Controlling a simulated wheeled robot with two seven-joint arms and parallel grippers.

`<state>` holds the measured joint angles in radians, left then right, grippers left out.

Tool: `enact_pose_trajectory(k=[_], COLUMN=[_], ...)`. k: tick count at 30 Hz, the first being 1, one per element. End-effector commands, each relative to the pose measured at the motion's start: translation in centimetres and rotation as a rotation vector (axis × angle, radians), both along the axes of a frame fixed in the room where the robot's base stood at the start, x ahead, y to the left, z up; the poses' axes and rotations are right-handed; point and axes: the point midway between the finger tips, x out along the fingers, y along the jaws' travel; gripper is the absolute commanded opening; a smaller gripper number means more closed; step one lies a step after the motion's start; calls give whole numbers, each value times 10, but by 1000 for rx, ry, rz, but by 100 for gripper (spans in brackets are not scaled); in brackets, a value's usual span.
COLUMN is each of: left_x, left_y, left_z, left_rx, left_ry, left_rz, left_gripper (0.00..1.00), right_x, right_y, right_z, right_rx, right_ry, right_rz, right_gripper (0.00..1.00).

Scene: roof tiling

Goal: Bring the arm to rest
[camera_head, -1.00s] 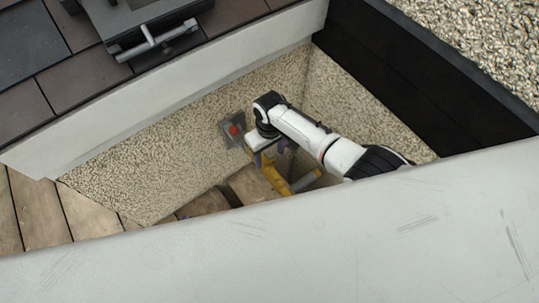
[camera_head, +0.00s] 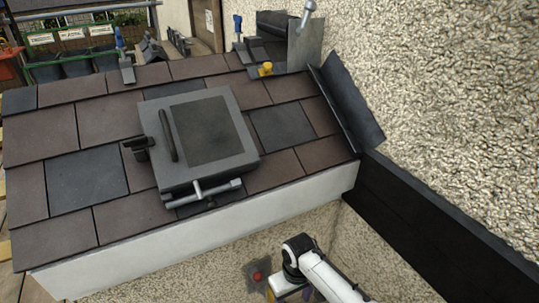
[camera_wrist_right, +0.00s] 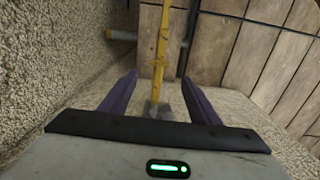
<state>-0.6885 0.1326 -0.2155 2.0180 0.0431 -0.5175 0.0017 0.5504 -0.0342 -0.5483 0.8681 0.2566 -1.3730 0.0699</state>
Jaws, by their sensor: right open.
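My right arm (camera_head: 325,278), white with black joints, reaches in at the bottom of the head view, below the roof's front edge. Its gripper is mostly cut off there. In the right wrist view my right gripper (camera_wrist_right: 159,82) is open, its two purple fingers apart with nothing held between them. A yellow bar (camera_wrist_right: 160,45) of a tool or frame shows beyond the fingers, over wooden boards; whether they touch it is unclear. My left gripper is not in view.
A pebbledash wall (camera_head: 455,90) rises at right. A red button (camera_head: 257,277) sits on the wall near my arm. Wooden planks (camera_wrist_right: 255,45) lie below.

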Motion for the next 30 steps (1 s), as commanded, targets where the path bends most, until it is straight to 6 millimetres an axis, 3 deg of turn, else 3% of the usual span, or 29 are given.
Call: enact_pose_trajectory(k=[5, 10, 15, 20, 24, 30], left_x=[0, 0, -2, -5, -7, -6], left_y=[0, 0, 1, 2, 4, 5], left_z=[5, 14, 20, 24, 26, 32], left_rx=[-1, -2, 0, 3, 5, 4], left_ry=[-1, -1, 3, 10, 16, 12], left_rz=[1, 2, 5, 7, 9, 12], left_gripper=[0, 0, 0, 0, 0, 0], right_x=[-14, -50, -90, -126, -156, -182], right_y=[7, 19, 17, 0, -23, -49], right_z=[-10, -28, -26, -3, 30, 77], right_rx=[39, 148, 242, 291, 304, 303], right_ry=[-27, -129, -276, -423, -552, -688], right_rz=[-2, -24, -74, -124, -156, -171], right_gripper=[56, 56, 56, 56, 56, 56])
